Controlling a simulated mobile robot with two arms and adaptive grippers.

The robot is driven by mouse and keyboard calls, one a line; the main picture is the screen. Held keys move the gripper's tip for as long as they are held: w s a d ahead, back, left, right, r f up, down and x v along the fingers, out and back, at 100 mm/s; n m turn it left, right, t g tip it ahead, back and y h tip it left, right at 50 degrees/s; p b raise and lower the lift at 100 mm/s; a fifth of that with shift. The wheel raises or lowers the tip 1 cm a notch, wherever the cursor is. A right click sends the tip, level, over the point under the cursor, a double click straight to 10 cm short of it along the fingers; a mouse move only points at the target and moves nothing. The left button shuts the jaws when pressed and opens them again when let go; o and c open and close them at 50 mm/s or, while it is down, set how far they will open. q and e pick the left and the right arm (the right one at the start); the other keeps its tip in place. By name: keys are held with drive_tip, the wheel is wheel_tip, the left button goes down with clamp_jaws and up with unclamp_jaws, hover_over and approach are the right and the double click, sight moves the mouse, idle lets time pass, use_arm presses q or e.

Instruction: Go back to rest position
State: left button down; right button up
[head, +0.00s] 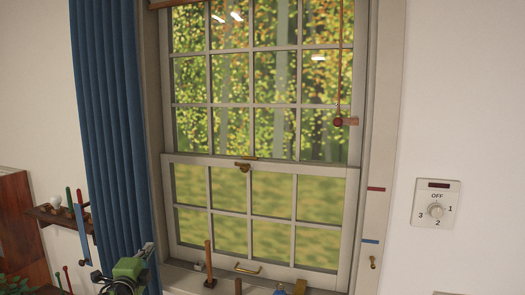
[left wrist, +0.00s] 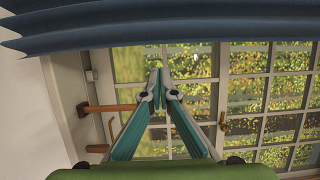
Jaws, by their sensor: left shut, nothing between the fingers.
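My left gripper (head: 128,270) shows at the bottom left of the head view as a green and black body in front of the lower end of the blue curtain. In the left wrist view its two teal, pale-edged fingers (left wrist: 163,90) come together at the tips, shut with nothing between them. Window panes show behind them. My right gripper is in neither view.
The sash window (head: 256,167) fills the middle, with a few items on its sill. The blue curtain (head: 108,120) hangs left of it; folds also cross the top of the wrist view (left wrist: 180,22). A small shelf (head: 50,218) is at left, a dial panel (head: 436,204) at right.

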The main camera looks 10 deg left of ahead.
use_arm(q)
drive_tip(key=shift+v, duration=0.9)
drive_tip(key=shift+f, duration=0.1)
drive_tip(key=s+d+f+n+g, duration=0.1)
drive_tip(key=s+f+g, duration=0.15)
drive_tip(key=f, duration=0.65)
drive_tip(key=s+d+f+n+g+h, duration=0.1)
drive_tip(key=s+d+f, duration=0.15)
drive_tip(key=f, duration=0.65)
drive_tip(key=s+d+f+n+g, duration=0.1)
drive_tip(key=s+f+n, duration=0.15)
drive_tip(key=f, duration=0.75)
drive_tip(key=s+d+f+n+g+h, duration=0.1)
drive_tip(key=s+d+f+g, duration=0.15)
drive_tip(key=s+f, duration=0.65)
drive_tip(key=s+d+f+n+g, duration=0.15)
drive_tip(key=s+d+f, duration=0.35)
drive_tip(key=f, duration=0.5)
drive_tip(key=s+d+f+n+g+h, duration=0.1)
drive_tip(key=s+d+f, duration=0.5)
drive_tip(key=s, duration=0.8)
drive_tip(key=s+d+f+n+g+h+b, duration=0.1)
drive_tip(key=s+d+f+g, duration=0.3)
drive_tip(key=s, duration=1)
drive_tip(key=s+d+f+n+g+h, duration=0.1)
drive_tip(key=s+d+f+n+g, duration=0.1)
drive_tip(key=s+d+f, duration=0.7)
drive_tip(key=s+f+n, duration=0.1)
drive_tip(key=s, duration=0.4)
drive_tip(key=shift+g, duration=0.35)
